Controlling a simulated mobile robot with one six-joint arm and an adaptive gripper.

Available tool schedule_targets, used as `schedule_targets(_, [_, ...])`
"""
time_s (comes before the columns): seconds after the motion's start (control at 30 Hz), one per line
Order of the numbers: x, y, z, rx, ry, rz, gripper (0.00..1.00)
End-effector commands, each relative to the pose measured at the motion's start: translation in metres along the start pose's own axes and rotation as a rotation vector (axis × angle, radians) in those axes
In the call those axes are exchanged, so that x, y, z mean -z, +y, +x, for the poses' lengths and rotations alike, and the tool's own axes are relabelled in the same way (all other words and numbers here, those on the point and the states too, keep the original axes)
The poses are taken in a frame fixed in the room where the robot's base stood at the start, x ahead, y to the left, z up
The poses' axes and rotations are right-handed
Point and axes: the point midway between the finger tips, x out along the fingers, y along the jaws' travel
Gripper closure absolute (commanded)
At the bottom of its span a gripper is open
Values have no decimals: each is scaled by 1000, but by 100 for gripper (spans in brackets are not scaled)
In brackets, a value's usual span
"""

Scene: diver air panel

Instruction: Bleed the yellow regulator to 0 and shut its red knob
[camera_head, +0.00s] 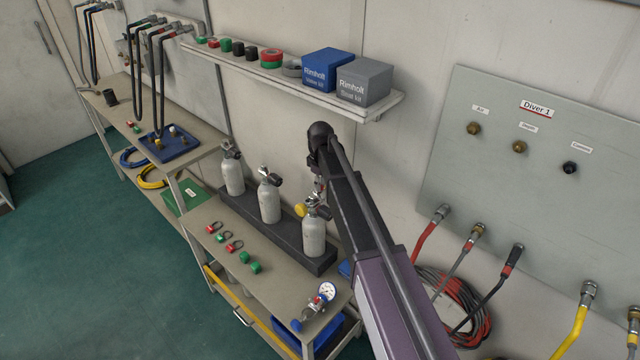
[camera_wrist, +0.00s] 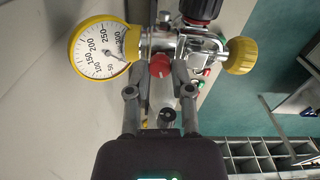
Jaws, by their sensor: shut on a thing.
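In the wrist view the yellow regulator is right ahead, with a yellow-rimmed gauge (camera_wrist: 99,50) at left and a round yellow knob (camera_wrist: 240,55) at right. The needle's exact reading is too small to tell. Its red knob (camera_wrist: 160,66) sits between the two fingertips of my gripper (camera_wrist: 160,74), which is shut on it. In the head view the yellow regulator (camera_head: 302,210) shows on the valve of the nearest grey cylinder (camera_head: 314,238). There my arm hides most of my gripper.
Two more cylinders (camera_head: 268,203) stand in the same dark rack (camera_head: 314,266). A blue regulator with a gauge (camera_head: 318,302) lies at the bench's front end. Red and green caps (camera_head: 250,260) lie beside the rack. A shelf (camera_head: 290,83) with boxes and the Diver 1 panel (camera_head: 545,165) are on the wall.

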Motion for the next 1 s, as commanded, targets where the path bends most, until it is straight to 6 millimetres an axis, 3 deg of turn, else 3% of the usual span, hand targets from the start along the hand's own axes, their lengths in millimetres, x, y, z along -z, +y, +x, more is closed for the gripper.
schedule_targets(0.47, [-2, 1, 0, 1, 1, 142, 100])
schedule_targets(1.0, [-2, 0, 0, 1, 1, 612, 100])
